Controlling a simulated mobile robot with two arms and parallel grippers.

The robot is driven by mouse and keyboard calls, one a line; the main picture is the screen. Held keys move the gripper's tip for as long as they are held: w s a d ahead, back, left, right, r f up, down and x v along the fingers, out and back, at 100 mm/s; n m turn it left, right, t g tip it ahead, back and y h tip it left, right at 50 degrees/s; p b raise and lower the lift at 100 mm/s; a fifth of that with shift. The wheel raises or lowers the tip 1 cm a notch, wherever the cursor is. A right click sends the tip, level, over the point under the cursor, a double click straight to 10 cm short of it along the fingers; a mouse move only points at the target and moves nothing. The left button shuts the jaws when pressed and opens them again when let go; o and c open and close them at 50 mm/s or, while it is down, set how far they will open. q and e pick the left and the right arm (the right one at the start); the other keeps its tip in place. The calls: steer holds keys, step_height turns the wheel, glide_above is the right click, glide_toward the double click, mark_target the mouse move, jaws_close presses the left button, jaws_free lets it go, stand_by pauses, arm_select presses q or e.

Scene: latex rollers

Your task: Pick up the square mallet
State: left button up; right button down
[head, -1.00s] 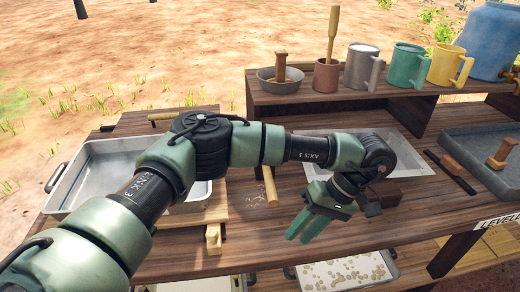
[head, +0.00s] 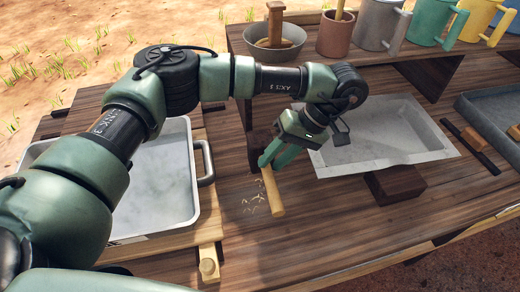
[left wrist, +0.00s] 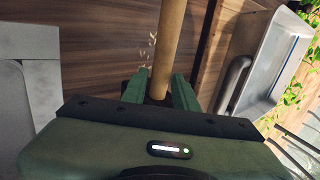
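A light wooden rod-shaped handle (head: 273,194) lies on the dark wooden bench in the head view. It looks like the mallet's handle; no square head shows clearly, and its far end is hidden by my gripper. My left gripper (head: 270,160) is at the far part of the handle, fingers pointing down toward it. In the left wrist view the handle (left wrist: 168,40) runs down between the two green fingers (left wrist: 159,92). The fingers stand apart on either side, with small gaps visible. My right gripper is not in view.
A metal tray (head: 160,190) stands to the left, a grey basin (head: 385,140) to the right. A dark wooden block (head: 394,184) sits before the basin. A raised shelf holds a bowl (head: 273,52) and several mugs. The bench front is clear.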

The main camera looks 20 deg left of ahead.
arm_select(q)
steer(key=x, duration=0.6)
steer(key=shift+s+f+p, duration=0.1)
steer(key=shift+s+p, duration=0.15)
steer(key=shift+p, duration=0.15)
steer(key=shift+w, duration=0.1)
jaws_close()
